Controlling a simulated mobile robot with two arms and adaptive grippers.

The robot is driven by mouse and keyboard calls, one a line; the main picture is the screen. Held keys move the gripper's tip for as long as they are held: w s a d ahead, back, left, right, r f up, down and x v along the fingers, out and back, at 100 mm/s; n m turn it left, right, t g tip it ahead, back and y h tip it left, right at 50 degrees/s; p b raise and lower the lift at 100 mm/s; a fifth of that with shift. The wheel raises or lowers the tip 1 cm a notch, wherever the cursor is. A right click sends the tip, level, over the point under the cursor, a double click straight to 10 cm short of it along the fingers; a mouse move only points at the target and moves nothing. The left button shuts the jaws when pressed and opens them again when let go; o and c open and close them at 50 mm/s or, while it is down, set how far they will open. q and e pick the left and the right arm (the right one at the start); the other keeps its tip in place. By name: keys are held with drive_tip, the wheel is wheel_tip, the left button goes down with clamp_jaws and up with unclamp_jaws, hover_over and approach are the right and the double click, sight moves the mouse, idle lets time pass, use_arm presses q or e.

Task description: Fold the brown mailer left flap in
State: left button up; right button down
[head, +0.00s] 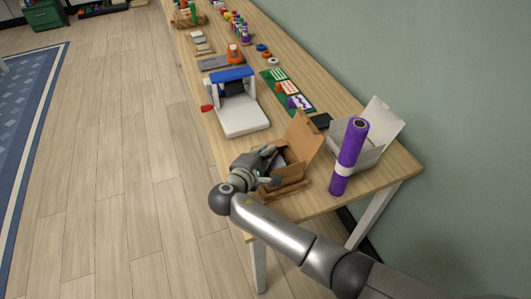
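The brown mailer (312,143) is a cardboard box near the front end of the long wooden table. Its lid stands up and leans back at the right, and its inside is partly visible. My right gripper (272,167) is at the box's left side, over its near left edge. Its fingers look spread apart, one toward the back and one toward the front. The gripper hides most of the left flap, so I cannot tell the flap's angle or whether a finger touches it. My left gripper is not in view.
A purple roll (349,157) stands upright just right of the mailer, in front of an open white box (375,152). A white and blue machine (238,108) stands behind the mailer. Colored cards (287,88) and a dark flat item (321,120) lie toward the wall (420,60).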

drive_tip(key=c, duration=2.2)
unclamp_jaws()
drive_tip(key=shift+f, duration=0.1)
drive_tip(key=shift+o, duration=1)
